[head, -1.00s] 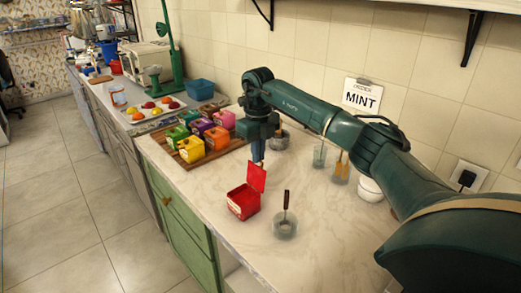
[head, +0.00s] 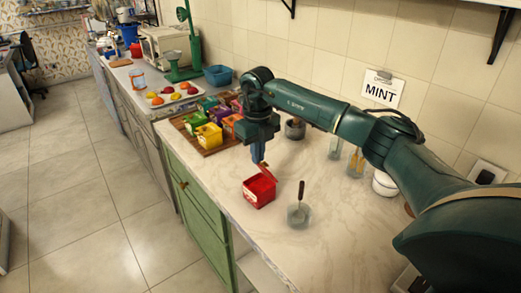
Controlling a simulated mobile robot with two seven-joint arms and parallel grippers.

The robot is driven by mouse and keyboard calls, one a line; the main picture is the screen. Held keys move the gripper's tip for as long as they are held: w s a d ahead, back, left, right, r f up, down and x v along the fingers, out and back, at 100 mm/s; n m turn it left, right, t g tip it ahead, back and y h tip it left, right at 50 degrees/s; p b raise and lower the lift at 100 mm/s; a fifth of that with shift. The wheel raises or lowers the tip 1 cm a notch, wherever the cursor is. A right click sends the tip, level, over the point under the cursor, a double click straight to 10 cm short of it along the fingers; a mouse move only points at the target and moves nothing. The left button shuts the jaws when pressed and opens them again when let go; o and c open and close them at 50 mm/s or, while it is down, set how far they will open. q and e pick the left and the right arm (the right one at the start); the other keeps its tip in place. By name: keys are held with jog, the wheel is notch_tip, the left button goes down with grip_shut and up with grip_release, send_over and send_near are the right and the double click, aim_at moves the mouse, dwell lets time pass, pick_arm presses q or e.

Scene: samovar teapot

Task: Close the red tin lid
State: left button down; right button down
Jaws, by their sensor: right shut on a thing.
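The red tin (head: 259,194) stands open on the pale worktop, with its dark red inside showing. Its red lid (head: 266,172) is hinged up at the back of the tin and leans, seen as a narrow slanted strip. My right gripper (head: 261,165) reaches down from above and is shut at the lid's upper edge. The fingertips are small here and partly merge with the lid. My left gripper is not in view.
A glass jar (head: 299,214) with a dark-handled utensil stands close right of the tin. A wooden board (head: 217,146) with several coloured tins lies behind left. A metal pot (head: 295,128) and a white bowl (head: 384,183) stand near the wall. The front worktop is clear.

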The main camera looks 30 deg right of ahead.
dwell(0.3)
jog(key=c, duration=1.6)
grip_release()
jog(key=shift+r, duration=0.1)
notch_tip(320, 180, up, 13)
jog(key=shift+b, duration=0.8)
